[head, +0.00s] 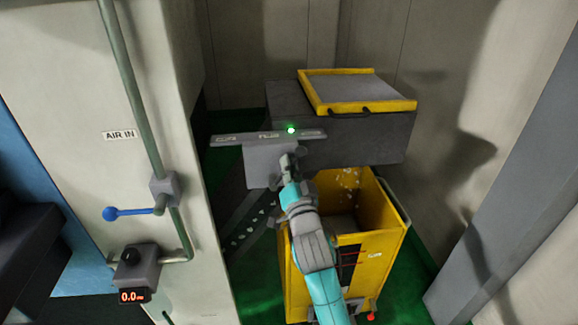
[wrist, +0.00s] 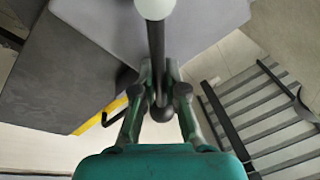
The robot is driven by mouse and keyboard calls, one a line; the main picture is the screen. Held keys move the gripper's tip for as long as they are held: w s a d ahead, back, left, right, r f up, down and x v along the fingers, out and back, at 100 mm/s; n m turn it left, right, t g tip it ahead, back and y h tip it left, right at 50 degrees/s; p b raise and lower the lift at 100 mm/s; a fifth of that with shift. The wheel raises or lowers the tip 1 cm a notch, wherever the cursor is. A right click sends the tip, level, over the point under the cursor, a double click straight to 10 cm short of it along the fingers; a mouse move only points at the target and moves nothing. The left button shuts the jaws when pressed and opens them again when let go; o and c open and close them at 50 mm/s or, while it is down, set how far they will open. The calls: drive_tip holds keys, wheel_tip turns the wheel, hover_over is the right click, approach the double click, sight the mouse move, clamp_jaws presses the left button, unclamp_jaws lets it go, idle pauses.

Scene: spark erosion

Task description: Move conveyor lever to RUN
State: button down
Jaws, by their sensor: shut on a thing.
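The conveyor's control box (head: 268,166) is grey, with a labelled strip (head: 232,139) along its top; its lettering is too small to read. A green light (head: 291,130) glows on the strip. In the head view my gripper (head: 288,163) is at the front of the box and hides most of the lever. In the wrist view the lever is a dark rod (wrist: 156,42) with a dark round knob (wrist: 162,113). My gripper (wrist: 159,78) is shut on the lever, one finger on each side. A pale ball (wrist: 155,8) shows at the top of the wrist view.
A yellow bin (head: 390,245) stands below the dark conveyor housing (head: 375,140), which has a yellow-framed lid (head: 350,88). At left is a pale cabinet (head: 165,85) with a green pipe (head: 135,90), a blue-handled valve (head: 130,212) and a small display (head: 133,296).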

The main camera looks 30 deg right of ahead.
drive_tip(key=c, duration=1.2)
unclamp_jaws()
drive_tip(key=shift+d, duration=0.1)
drive_tip(key=v, duration=1.2)
drive_tip(key=shift+f, duration=0.2)
drive_tip(key=s+a+f+n+g+y, duration=0.1)
drive_tip(key=s+a+f+n+y, duration=0.15)
drive_tip(key=s+f, duration=0.55)
drive_tip(key=s+a+f+n+g+y, duration=0.15)
drive_tip(key=s+f+n, duration=0.25)
drive_tip(key=s+f, duration=0.45)
drive_tip(key=s+a+n+g, duration=0.1)
drive_tip(key=s+n+g, duration=0.1)
drive_tip(key=s, duration=2.1)
drive_tip(key=shift+a+f+n+g+y, duration=0.3)
drive_tip(key=shift+a+f+n+g, duration=0.1)
drive_tip(key=shift+n, duration=0.35)
